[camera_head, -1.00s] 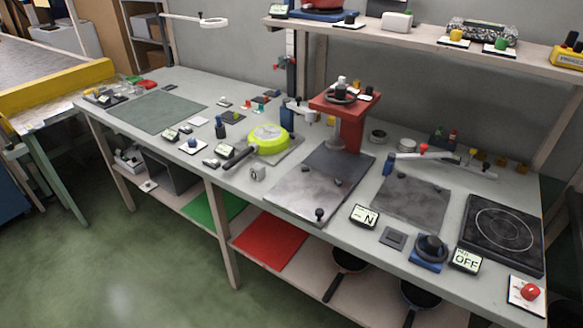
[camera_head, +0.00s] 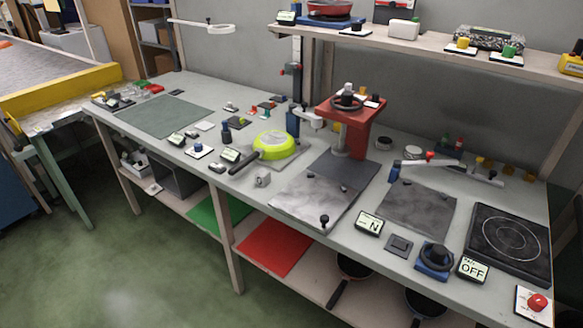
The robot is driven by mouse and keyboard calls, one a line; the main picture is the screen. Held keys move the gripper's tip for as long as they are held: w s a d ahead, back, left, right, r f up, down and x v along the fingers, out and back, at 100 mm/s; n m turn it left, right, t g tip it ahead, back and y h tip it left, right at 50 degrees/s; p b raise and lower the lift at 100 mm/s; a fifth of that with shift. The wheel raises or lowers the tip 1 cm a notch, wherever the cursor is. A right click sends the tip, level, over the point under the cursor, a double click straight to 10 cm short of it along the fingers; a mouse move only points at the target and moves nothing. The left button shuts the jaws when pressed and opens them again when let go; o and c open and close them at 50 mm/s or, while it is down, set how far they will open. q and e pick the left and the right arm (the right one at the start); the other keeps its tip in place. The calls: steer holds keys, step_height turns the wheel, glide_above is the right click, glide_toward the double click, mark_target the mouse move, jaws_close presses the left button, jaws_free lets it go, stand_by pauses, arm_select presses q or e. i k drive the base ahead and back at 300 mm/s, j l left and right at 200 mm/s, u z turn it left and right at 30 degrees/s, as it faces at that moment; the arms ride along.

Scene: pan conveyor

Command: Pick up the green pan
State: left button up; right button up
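The green pan (camera_head: 273,145) is bright yellow-green with a dark handle (camera_head: 243,162). It appears to lie upside down on a grey plate near the middle of the grey workbench. Its handle points toward the bench's front left. Neither my left nor my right gripper shows in the head view, and nothing is touching the pan from above.
A red press (camera_head: 349,108) stands just right of the pan. Small display boxes (camera_head: 230,155) and a dark blue item sit left of it. A black hotplate (camera_head: 508,243) is at the far right. A shelf hangs above; a red mat (camera_head: 274,246) and pans lie below.

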mark_target(274, 145)
steer(key=j+z, duration=0.1)
steer(key=z, duration=0.25)
steer(key=i+j+z, duration=0.1)
steer(key=z, duration=0.25)
steer(key=j+z, duration=0.2)
steer(key=z, duration=0.2)
steer(key=j+z, duration=0.5)
steer(key=j, duration=0.55)
